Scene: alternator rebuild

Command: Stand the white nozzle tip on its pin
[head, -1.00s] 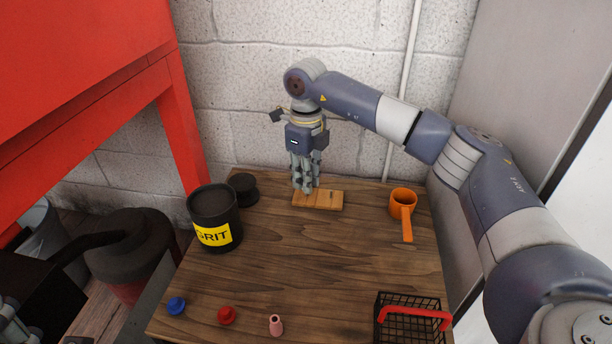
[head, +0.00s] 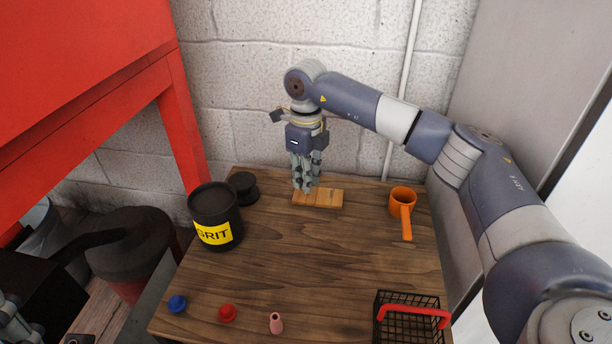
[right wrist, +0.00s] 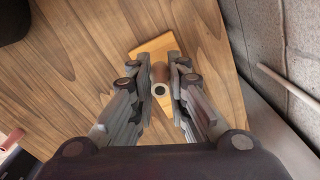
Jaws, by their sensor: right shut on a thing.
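My right gripper (head: 306,187) points down at the left part of a small wooden block (head: 328,198) at the back of the table. In the right wrist view my right gripper (right wrist: 159,85) is shut on a short hollow tube, the nozzle tip (right wrist: 159,89), with a pale ring end around a dark hole and a brownish side. It lines up over the wooden block (right wrist: 152,47). In the head view the fingers hide the tip. I cannot make out the pin or whether the tip touches it. My left gripper (head: 14,326) is partly in view at the lower left edge.
A black GRIT tub (head: 215,205) and a black spool-like piece (head: 243,187) stand left of the block. An orange cup (head: 402,200) stands right. Blue (head: 177,304), red (head: 227,313) and pink (head: 276,323) pieces and a wire basket (head: 408,325) are in front. The table's middle is clear.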

